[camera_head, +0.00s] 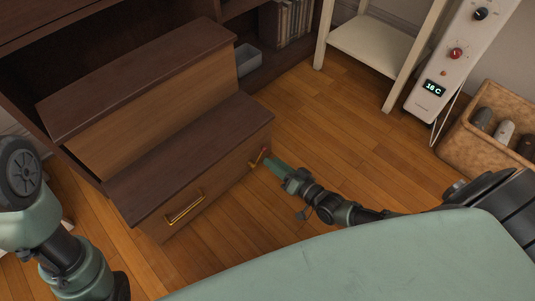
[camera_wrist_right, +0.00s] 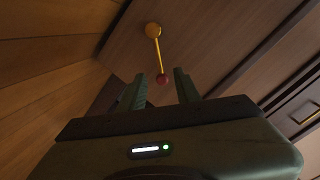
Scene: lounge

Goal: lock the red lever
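The red lever (camera_head: 258,157) is a thin brass rod with a red ball tip on the front of the lower drawer, near its right end. In the right wrist view the lever (camera_wrist_right: 158,55) runs from a round brass pivot to the red ball (camera_wrist_right: 162,79). My right gripper (camera_head: 273,163) is at the lever in the head view. In the wrist view its two fingers (camera_wrist_right: 160,88) are apart, with the red ball between or just beyond their tips; contact cannot be told. My left arm shows at the left, but its gripper is out of view.
The stepped wooden drawer unit (camera_head: 200,150) has a brass handle (camera_head: 185,207) on its lower drawer. The wooden floor between is clear.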

